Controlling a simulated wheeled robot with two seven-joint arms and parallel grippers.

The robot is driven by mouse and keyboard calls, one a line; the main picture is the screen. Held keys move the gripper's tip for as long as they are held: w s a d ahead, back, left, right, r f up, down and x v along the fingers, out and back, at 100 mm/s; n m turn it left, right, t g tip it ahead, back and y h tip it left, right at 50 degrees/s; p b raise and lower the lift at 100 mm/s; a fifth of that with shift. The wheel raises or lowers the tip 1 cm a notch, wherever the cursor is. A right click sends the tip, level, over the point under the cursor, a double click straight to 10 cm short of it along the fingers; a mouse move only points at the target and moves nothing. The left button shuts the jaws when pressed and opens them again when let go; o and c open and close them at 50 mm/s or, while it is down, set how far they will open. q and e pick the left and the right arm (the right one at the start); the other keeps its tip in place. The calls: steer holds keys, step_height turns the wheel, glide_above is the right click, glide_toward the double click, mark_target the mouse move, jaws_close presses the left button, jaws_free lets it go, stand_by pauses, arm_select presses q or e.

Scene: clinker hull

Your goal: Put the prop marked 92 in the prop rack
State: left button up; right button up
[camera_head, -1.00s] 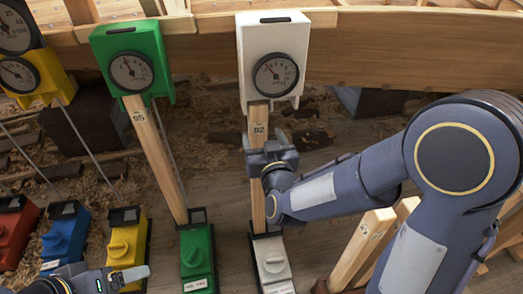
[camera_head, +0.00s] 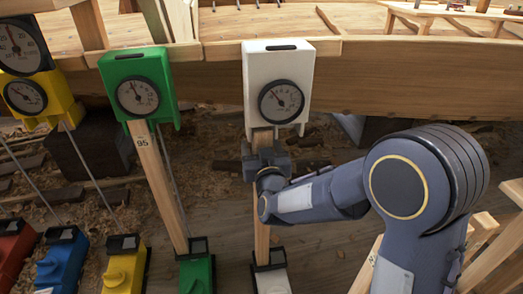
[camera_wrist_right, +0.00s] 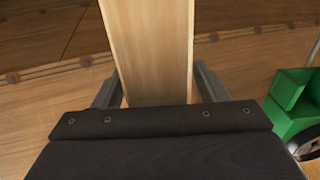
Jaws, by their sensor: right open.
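A pale wooden prop (camera_head: 262,215) stands upright between a white gauge box (camera_head: 277,88) above and a white base (camera_head: 271,280) below. Its number is hidden behind my right gripper now; the earlier head view shows a small label there, hard to read, perhaps 92. My right gripper (camera_head: 265,160) is at the prop's upper part, below the white box. In the right wrist view the prop (camera_wrist_right: 150,45) stands between the open fingers (camera_wrist_right: 156,88), with a gap seen at each side. My left gripper is out of view. I cannot make out a prop rack for sure.
A prop marked 95 (camera_head: 157,175) stands to the left under a green gauge box (camera_head: 138,90). Yellow (camera_head: 124,270), blue (camera_head: 62,262) and red (camera_head: 12,245) bases stand further left. Wooden posts (camera_head: 482,235) stand at lower right, behind my right arm. The hull planking (camera_head: 420,75) runs across above.

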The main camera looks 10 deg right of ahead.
steer(key=shift+c, duration=0.3)
jaws_close()
steer(key=shift+r, duration=0.15)
steer(key=shift+r+p, duration=0.3)
steer(key=shift+r, duration=0.15)
stand_by(0.4)
steer(key=s, duration=0.8)
stand_by(1.0)
stand_by(0.3)
